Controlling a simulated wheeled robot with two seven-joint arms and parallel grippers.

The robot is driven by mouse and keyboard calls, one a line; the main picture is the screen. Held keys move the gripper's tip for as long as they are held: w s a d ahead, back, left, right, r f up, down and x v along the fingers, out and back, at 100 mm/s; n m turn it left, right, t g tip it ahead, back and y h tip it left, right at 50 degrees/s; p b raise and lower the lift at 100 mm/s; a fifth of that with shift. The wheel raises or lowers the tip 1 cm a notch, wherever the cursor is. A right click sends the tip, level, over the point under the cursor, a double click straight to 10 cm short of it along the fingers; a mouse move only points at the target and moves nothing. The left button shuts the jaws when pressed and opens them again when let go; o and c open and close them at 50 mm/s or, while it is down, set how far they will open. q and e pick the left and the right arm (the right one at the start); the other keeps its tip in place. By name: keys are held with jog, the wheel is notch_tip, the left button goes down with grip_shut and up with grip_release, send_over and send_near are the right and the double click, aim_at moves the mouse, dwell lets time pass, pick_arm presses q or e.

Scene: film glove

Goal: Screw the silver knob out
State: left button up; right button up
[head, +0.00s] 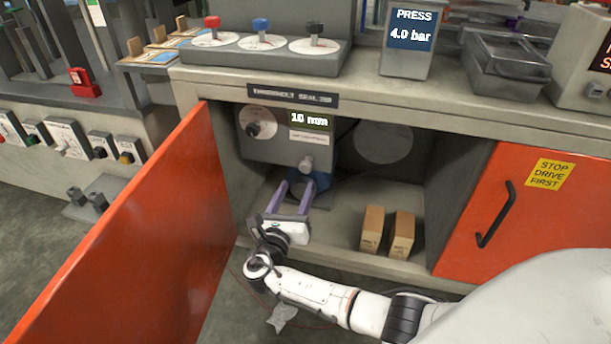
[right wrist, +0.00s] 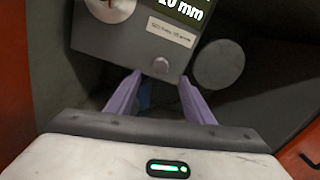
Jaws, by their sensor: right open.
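The silver knob (head: 306,163) is small and round, low on the front of a grey box (head: 275,150) inside the open cabinet. In the right wrist view, the silver knob (right wrist: 161,65) shows just ahead of and between the fingertips. My right gripper (head: 296,188) is open, with its purple fingers pointing into the cabinet just below the knob. In the right wrist view, the open right gripper (right wrist: 160,82) appears empty, and I cannot tell whether a finger touches the knob. My left gripper is not in view.
The box carries a dial (head: 258,122) and a "10 mm" display (head: 309,121). The open orange door (head: 150,230) stands left of my right arm. Cardboard boxes (head: 372,229) stand on the cabinet floor to the right. A closed orange door (head: 500,220) is farther right.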

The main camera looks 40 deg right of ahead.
aim_at(305, 169)
jog(key=b+x, duration=0.2)
jog(key=x, duration=0.6)
jog(key=shift+w+d+f+b, duration=0.1)
jog(key=shift+w+d+b, duration=0.1)
jog(key=shift+b, duration=0.15)
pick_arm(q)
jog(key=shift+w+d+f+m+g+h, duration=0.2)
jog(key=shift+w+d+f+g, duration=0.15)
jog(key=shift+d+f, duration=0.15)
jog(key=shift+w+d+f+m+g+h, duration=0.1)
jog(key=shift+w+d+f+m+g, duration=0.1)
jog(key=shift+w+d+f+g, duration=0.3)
pick_arm(e)
jog(key=shift+w+d, duration=0.45)
jog(key=shift+d, duration=0.1)
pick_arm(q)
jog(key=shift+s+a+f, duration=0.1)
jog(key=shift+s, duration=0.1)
